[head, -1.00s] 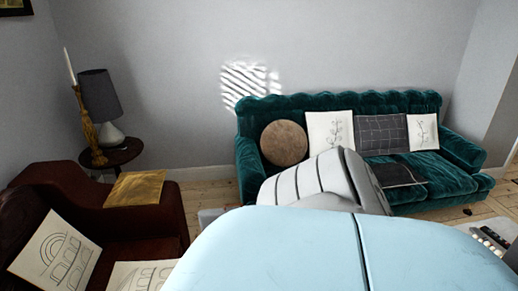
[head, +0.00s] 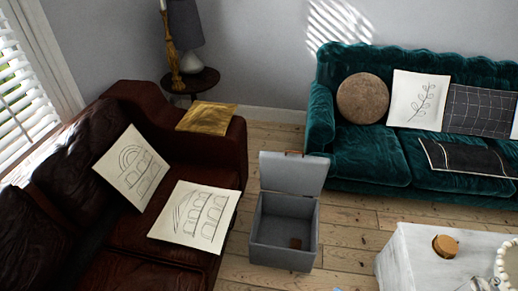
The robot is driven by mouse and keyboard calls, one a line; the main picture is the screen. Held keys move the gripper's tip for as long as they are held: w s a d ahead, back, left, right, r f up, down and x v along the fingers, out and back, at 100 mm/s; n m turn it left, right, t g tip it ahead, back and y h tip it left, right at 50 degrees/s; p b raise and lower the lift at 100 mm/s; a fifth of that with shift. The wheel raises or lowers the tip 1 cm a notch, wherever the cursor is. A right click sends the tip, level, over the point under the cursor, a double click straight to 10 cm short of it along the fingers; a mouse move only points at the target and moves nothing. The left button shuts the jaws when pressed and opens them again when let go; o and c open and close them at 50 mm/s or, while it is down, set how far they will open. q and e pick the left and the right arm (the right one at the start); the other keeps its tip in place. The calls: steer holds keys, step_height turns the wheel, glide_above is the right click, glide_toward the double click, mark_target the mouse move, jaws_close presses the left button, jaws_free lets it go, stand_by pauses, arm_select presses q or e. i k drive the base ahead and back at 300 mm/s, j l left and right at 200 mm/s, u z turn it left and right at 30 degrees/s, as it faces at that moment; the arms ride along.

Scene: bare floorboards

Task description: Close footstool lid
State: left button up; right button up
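The grey footstool (head: 284,256) stands on the floorboards between the brown leather sofa and the white table. Its lid (head: 294,172) is up, standing roughly upright at the back edge. The box is open toward me, and a small brown patch or object (head: 296,243) shows inside it. Neither of my grippers shows in the head view.
A brown leather sofa (head: 112,247) with drawing-print cushions is close on the left. A green velvet sofa (head: 370,154) stands behind at the right. A white table (head: 405,262) with a round wooden item (head: 445,246) is at lower right. Bare floor (head: 345,240) lies between footstool and table.

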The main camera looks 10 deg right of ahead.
mark_target(303, 175)
steer(key=z, duration=0.55)
steer(key=i+l+z, duration=0.25)
steer(key=i, duration=0.5)
steer(key=i+z, duration=0.25)
steer(key=i, duration=0.5)
